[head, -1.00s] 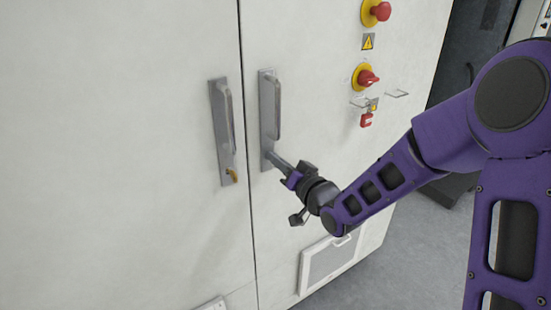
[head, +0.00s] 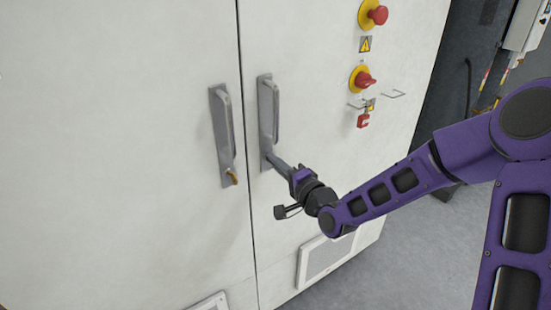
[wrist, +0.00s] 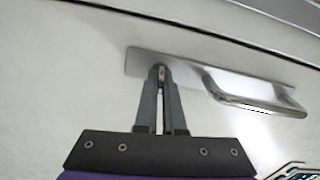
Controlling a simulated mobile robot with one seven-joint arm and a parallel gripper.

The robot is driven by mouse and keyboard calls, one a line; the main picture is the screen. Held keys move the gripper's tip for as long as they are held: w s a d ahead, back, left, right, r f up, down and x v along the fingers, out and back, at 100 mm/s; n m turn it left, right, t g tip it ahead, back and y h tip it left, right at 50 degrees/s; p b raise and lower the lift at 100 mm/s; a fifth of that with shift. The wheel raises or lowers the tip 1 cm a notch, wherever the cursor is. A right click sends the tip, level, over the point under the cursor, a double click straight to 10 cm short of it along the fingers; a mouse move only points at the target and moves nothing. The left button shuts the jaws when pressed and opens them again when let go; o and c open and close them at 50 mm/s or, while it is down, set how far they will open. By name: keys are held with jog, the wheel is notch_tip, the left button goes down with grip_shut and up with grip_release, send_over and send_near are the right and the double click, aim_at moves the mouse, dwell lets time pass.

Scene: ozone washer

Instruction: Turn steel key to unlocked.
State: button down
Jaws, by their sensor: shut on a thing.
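The steel key sits at the lower end of the right door's handle plate (head: 266,112). In the wrist view the key (wrist: 161,74) is a small bit of metal pinched between my fingertips, mostly hidden by them. My gripper (head: 269,158) points at the plate from the lower right, its fingers nearly together. In the wrist view my gripper (wrist: 160,82) is shut on the key, and the plate (wrist: 142,60) and its bar handle (wrist: 255,104) lie slanted to the right. The key's exact angle cannot be told.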

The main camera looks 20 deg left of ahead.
jog(key=shift+m, duration=0.7)
jog(key=c, duration=1)
grip_release()
jog(key=shift+f, duration=0.1)
